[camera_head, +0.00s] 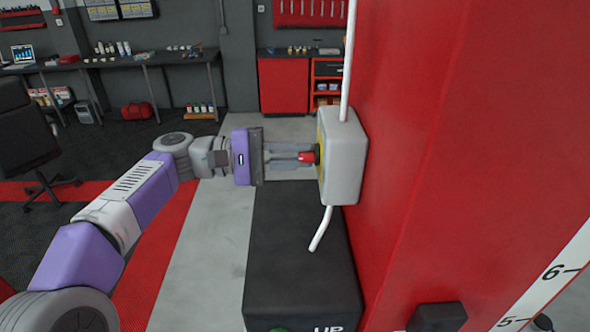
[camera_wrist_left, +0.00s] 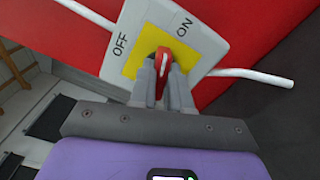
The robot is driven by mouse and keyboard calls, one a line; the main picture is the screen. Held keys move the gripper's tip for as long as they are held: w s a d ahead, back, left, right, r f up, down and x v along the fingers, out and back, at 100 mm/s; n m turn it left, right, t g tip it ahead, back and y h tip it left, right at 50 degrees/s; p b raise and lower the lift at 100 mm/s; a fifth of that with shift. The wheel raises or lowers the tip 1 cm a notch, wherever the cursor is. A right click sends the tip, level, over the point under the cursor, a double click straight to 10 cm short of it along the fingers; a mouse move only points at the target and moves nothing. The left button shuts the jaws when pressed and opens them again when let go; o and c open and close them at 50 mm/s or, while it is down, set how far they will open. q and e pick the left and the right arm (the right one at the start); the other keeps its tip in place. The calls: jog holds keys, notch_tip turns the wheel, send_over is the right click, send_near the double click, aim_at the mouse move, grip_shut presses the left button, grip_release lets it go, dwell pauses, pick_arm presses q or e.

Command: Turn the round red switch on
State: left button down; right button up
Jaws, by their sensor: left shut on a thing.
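The round red switch (camera_head: 307,156) sits on the face of a light grey box (camera_head: 346,158) fixed to a red post. In the left wrist view the red switch handle (camera_wrist_left: 163,66) lies on a yellow plate (camera_wrist_left: 139,62) between the labels OFF and ON. My left gripper (camera_head: 312,157) reaches in from the left in the head view, with its fingers on either side of the handle. In the left wrist view its fingertips (camera_wrist_left: 164,70) are shut on the red handle. Part of the switch is hidden by the fingers. My right gripper does not show.
The red post (camera_head: 450,130) fills the right side. White cables (camera_head: 321,229) run above and below the box. A black box (camera_head: 302,255) with a green button and UP label stands below. Workbenches (camera_head: 110,62) and a red cabinet (camera_head: 283,85) stand far back.

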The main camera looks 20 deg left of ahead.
pick_arm(q)
jog(key=shift+d+m+b, duration=0.1)
jog(key=shift+m+b, duration=1.75)
jog(key=shift+m, duration=0.25)
jog(key=c, duration=1.1)
grip_release()
jog(key=shift+s, duration=0.1)
jog(key=v, duration=0.7)
jog(key=shift+s+a, duration=0.1)
jog(key=shift+a, duration=0.15)
